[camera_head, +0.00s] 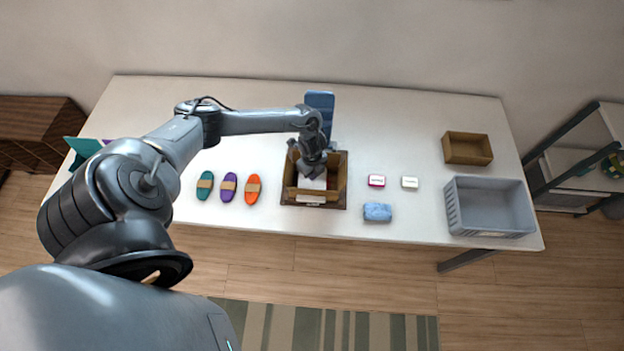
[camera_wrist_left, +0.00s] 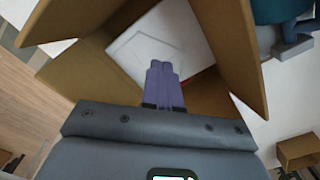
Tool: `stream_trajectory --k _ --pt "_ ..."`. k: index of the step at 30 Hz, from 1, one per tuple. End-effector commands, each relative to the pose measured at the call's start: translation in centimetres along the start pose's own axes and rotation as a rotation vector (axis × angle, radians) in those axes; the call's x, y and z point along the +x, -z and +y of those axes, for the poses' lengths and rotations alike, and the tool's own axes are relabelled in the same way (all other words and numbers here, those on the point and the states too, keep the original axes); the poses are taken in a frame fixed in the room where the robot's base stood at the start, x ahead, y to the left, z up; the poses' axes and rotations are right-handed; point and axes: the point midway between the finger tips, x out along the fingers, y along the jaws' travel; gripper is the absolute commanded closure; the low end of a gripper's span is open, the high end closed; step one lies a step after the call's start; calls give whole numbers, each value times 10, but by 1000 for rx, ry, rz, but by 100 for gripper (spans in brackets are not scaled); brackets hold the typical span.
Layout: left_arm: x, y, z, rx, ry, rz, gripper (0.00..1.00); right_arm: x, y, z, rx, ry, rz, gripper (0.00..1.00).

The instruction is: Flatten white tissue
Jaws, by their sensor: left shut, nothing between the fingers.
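The white tissue (camera_head: 313,184) lies inside an open brown cardboard box (camera_head: 340,188) near the middle of the table. My left gripper (camera_head: 313,172) reaches down into the box over the tissue. In the left wrist view the shut fingers (camera_wrist_left: 164,82) are together and empty, in front of the white tissue (camera_wrist_left: 185,35). I cannot tell whether the fingertips touch it. The box flaps (camera_wrist_left: 240,50) stand open around the fingers. My right gripper is not in view.
Teal, purple (camera_head: 228,187) and orange cord bundles lie left of the box. Two small boxes (camera_head: 376,181) and a blue folded cloth (camera_head: 377,212) lie right of it. A grey crate (camera_head: 449,208) and a brown tray (camera_head: 467,160) stand farther right. A blue object (camera_head: 320,101) stands behind the box.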

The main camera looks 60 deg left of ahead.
Motion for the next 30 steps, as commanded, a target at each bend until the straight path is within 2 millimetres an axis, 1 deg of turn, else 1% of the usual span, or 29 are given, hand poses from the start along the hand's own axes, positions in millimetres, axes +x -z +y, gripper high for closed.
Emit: stream_trajectory --k 5,24,30 --pt "-13 0 0 0 0 0 100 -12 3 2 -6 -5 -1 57" --pt "-75 0 0 0 0 0 100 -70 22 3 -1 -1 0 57" --pt "-80 0 0 0 0 0 100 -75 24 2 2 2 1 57"
